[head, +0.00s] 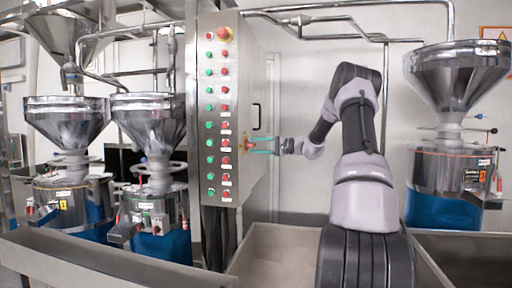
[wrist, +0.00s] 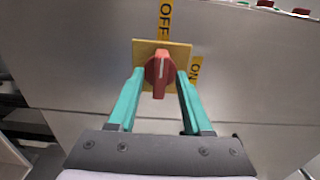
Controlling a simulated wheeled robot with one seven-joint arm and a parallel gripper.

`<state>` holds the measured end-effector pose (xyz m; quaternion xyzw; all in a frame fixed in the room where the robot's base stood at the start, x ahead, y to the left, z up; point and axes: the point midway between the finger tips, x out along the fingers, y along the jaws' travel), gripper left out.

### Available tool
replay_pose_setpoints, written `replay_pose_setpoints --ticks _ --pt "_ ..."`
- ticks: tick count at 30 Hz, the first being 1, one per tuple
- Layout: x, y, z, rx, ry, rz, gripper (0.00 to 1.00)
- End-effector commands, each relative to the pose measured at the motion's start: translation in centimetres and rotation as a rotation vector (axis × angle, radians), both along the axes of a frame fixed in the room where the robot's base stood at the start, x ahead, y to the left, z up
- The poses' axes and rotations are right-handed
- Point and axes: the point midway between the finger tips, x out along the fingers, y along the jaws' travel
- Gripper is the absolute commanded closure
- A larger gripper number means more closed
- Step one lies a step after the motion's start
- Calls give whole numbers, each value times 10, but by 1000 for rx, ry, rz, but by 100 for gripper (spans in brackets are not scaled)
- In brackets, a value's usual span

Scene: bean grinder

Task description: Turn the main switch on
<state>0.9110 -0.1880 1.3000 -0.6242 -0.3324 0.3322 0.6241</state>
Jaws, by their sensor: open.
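The main switch is a red rotary knob (wrist: 159,74) on a square yellow plate (wrist: 179,52), fixed to the side of the grey control cabinet (head: 252,80). The white line on the knob runs upright in the wrist view, in line with the yellow OFF label (wrist: 165,18) above it. The yellow ON label (wrist: 195,72) is right of the plate. My gripper (wrist: 160,75) is open, with one green finger on each side of the knob. Its tips are close to the plate; I cannot tell whether they touch the knob. In the head view my gripper (head: 262,146) reaches the cabinet's side from the right.
The cabinet's front has columns of green and red push buttons (head: 217,110) and a larger red button (head: 224,33). Grinders with steel hoppers stand left (head: 148,118) and right (head: 455,80). A low, light-coloured trough (head: 275,245) lies below my arm.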

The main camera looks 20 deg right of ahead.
Motion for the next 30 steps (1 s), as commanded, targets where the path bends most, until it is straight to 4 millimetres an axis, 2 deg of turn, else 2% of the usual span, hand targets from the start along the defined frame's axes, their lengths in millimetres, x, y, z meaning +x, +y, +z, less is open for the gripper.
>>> replay_pose_setpoints --ticks 9,13,23,30 --pt "2 3 0 0 0 0 50" --pt "2 2 0 0 0 0 100" --pt "2 2 0 9 15 0 100" --pt "2 2 0 66 99 0 100"
